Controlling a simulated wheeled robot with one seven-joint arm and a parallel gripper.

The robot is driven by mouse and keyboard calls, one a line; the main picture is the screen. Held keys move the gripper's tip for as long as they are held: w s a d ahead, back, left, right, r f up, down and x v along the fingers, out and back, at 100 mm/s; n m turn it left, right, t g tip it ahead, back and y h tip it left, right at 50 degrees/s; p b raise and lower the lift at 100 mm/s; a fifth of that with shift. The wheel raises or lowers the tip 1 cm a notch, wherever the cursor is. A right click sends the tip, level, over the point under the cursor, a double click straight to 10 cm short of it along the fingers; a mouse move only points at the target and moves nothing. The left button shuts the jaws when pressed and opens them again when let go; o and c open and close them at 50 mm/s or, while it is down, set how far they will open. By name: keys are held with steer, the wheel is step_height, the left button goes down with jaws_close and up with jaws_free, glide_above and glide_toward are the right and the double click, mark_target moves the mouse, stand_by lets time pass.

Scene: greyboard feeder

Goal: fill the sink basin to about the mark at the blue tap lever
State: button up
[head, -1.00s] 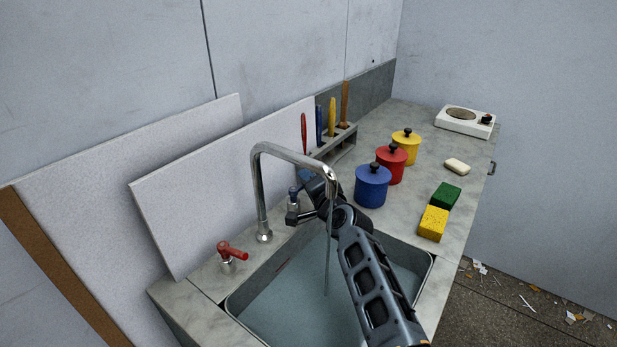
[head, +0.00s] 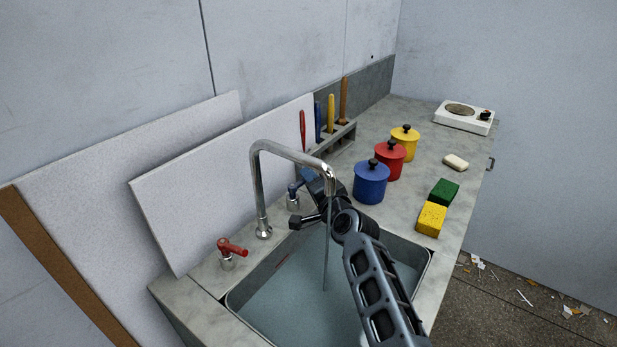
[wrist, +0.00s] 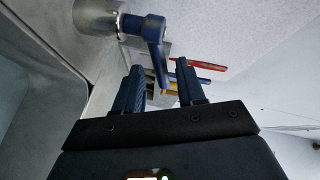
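The sink basin (head: 236,301) holds a broad pool of water (head: 290,305). A thin stream (head: 326,250) runs into it from the chrome spout (head: 262,190). A short reddish mark (head: 282,262) shows on the basin's back wall, close to the water surface; I cannot tell the exact gap. The blue tap lever (head: 295,186) is behind the basin, partly hidden by my arm in the head view.
A red tap lever (head: 232,247) is left of the spout. Blue, red and yellow pots (head: 371,184), a green and a yellow sponge (head: 432,219), soap (head: 456,162) and a hotplate (head: 464,117) stand right. Boards (head: 220,190) lean at the back left.

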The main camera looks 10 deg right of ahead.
steer(key=v, duration=0.5)
steer(key=shift+s+p, duration=0.25)
steer(key=shift+p, duration=0.05)
steer(key=shift+o, duration=0.2)
steer(key=shift+d, duration=0.1)
stand_by(6.0)
